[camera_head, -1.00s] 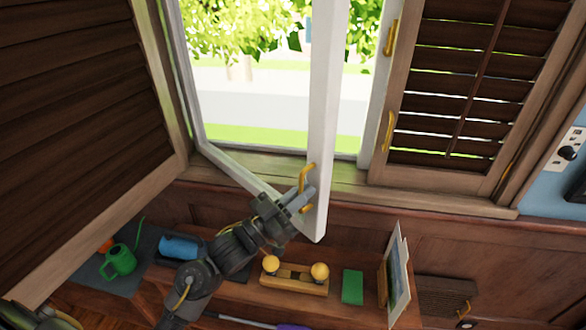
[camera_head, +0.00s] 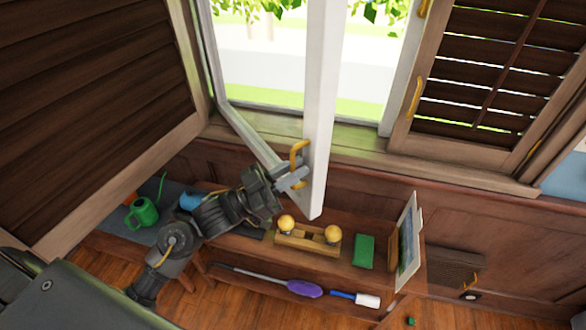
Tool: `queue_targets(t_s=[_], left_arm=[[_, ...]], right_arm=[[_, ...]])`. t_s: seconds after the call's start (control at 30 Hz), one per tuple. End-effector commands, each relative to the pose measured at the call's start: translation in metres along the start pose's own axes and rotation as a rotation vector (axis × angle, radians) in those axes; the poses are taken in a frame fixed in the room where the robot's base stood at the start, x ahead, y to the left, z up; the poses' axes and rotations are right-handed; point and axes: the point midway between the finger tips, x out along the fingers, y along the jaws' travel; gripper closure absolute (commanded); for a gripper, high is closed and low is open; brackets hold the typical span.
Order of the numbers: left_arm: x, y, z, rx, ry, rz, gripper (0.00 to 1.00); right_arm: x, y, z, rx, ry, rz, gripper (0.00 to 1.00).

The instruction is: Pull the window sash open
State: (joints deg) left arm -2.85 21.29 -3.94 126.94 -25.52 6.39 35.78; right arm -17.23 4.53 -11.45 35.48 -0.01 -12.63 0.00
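The white window sash (camera_head: 319,110) stands swung into the room, hinged at its left, with its free edge toward me. A yellow handle (camera_head: 298,151) is on the free edge, near its bottom. My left gripper (camera_head: 293,181) comes in from the left and is at the handle, its fingers shut around the handle's lower part; they partly hide it. My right gripper is not in view.
A brown louvred shutter (camera_head: 95,100) stands open at left, another (camera_head: 475,75) at right.

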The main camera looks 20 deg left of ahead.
Motion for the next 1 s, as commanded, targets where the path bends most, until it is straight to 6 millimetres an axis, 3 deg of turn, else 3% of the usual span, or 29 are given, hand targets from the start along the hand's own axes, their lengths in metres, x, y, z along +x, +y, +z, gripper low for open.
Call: queue_targets(t_s=[0.33,0.7,1.0], left_arm=[[-0.010,-0.001,0.003,0.001,-0.002,-0.002,0.82],[-0.080,0.000,0.005,0.001,-0.004,-0.002,0.82],[-0.107,0.000,0.001,0.001,-0.001,-0.001,0.82]], right_arm=[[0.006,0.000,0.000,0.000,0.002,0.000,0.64],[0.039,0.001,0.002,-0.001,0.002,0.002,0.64],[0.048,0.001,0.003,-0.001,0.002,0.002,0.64]])
